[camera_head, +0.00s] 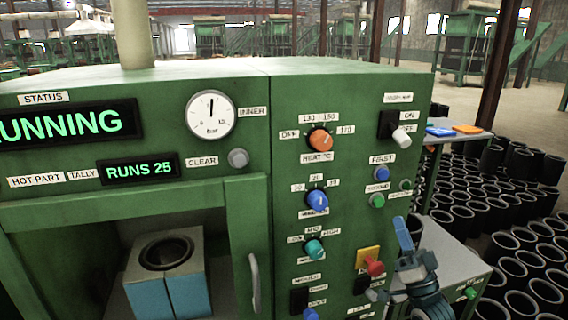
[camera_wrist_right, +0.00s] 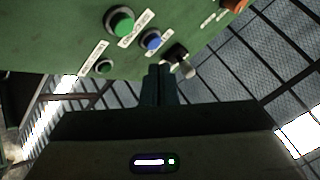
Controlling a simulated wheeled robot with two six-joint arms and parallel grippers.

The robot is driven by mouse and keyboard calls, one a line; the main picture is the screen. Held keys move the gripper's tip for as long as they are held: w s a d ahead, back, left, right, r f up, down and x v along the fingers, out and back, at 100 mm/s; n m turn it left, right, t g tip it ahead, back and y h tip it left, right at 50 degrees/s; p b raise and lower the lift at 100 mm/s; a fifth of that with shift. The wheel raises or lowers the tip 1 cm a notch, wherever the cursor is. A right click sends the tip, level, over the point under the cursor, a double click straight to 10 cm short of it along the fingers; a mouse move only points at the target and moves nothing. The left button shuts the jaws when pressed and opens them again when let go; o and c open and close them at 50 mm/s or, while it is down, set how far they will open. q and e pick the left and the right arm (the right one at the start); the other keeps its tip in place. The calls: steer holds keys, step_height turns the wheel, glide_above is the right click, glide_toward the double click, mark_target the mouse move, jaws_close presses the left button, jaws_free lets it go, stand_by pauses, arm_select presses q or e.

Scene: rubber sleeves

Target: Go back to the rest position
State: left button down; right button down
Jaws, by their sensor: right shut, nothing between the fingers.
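My right gripper (camera_head: 402,232) is at the lower right of the head view, in front of the right part of the green machine (camera_head: 350,85). Its blue fingers point up and are shut with nothing between them. In the right wrist view the dark closed fingers (camera_wrist_right: 158,75) point toward the panel's green button (camera_wrist_right: 120,20), blue button (camera_wrist_right: 152,40) and a pale-tipped lever (camera_wrist_right: 183,62). I cannot tell a touch; in the head view the fingertips are below the green button (camera_head: 377,201). My left gripper is not in view.
The status display (camera_head: 65,124) reads RUNNING and the tally (camera_head: 138,169) reads RUNS 25. A blue mould block (camera_head: 185,290) stands in the opening beside a handle (camera_head: 254,282). A red button on a yellow plate (camera_head: 375,267) is close left of my gripper. Many black sleeves (camera_head: 500,245) stand at right.

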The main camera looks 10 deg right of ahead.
steer(key=s+a+f+n+g+h, duration=0.1)
steer(key=s+a+f+g, duration=0.2)
steer(key=f, duration=0.4)
steer(key=s+a+f+n+g, duration=0.2)
steer(key=a+f+g, duration=0.1)
steer(key=f+g, duration=0.25)
steer(key=s+a+f+n+g+h, duration=0.1)
steer(key=s+a+f+g, duration=0.15)
steer(key=f, duration=0.55)
steer(key=s+f+n+g+h, duration=0.15)
steer(key=s+f+g, duration=0.4)
steer(key=s, duration=0.55)
steer(key=s+f+n+g+h, duration=0.15)
steer(key=s+f+g, duration=0.4)
steer(key=s, duration=0.65)
step_height(320, 180, down, 33)
steer(key=d+m+g+b, duration=0.1)
steer(key=d+g+b, duration=0.1)
steer(key=b, duration=0.1)
steer(key=s+d+f+g+b, duration=0.1)
steer(key=s+f+b, duration=0.1)
steer(key=s+f, duration=1.6)
step_height(320, 180, down, 3)
steer(key=shift+s+d+r, duration=0.1)
steer(key=shift+s+d, duration=0.05)
steer(key=shift+s, duration=0.05)
